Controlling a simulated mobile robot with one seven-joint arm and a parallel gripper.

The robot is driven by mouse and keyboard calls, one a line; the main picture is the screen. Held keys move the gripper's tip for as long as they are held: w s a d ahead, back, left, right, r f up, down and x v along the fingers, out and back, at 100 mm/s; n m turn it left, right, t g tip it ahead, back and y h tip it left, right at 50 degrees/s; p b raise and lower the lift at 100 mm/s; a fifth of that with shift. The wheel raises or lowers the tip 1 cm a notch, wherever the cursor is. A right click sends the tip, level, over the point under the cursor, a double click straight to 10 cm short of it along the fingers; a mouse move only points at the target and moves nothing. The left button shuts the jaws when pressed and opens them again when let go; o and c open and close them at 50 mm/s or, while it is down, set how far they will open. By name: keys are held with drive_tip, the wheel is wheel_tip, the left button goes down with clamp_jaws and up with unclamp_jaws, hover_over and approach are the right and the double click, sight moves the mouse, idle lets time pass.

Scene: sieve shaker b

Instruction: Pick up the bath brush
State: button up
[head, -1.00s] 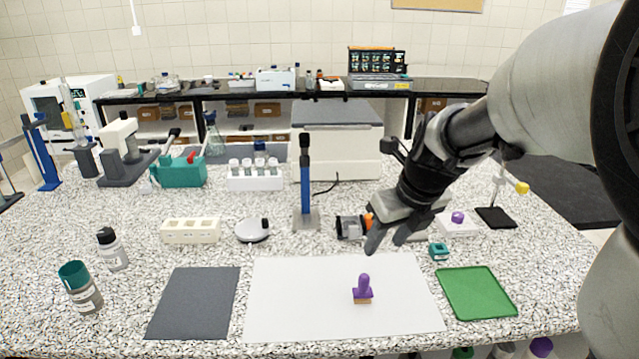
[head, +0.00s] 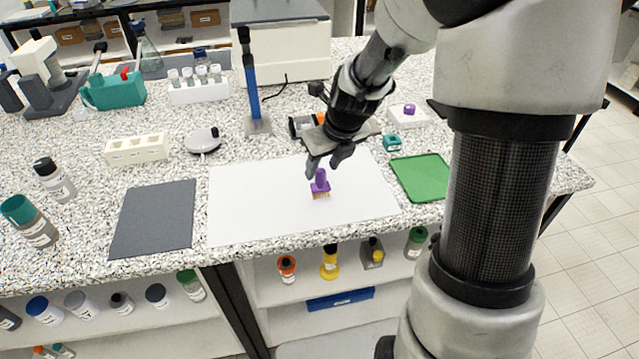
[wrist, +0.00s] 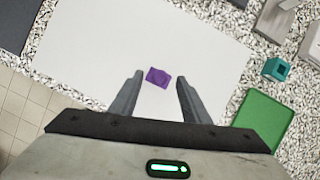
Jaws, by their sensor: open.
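The bath brush, a small brush with a purple handle and a tan base (head: 320,186), stands upright on the white sheet. In the wrist view the purple brush (wrist: 158,76) shows from above, just beyond the fingertips and roughly midway between them. My gripper (head: 324,168) is open and empty, above and close to the brush in the head view. Both fingers (wrist: 156,82) show apart in the wrist view. I cannot tell the exact height gap to the brush.
The white sheet (head: 260,205) is otherwise clear. A dark grey mat (head: 153,218) lies left of it and a green tray (head: 422,177) right. A small teal block (head: 392,143) sits behind the tray. A blue-columned stand (head: 250,85) rises behind the sheet.

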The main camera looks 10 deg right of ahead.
sight(321, 171)
drive_tip(key=x, duration=0.3)
drive_tip(key=shift+f, duration=0.1)
drive_tip(key=shift+c, duration=0.5)
clamp_jaws()
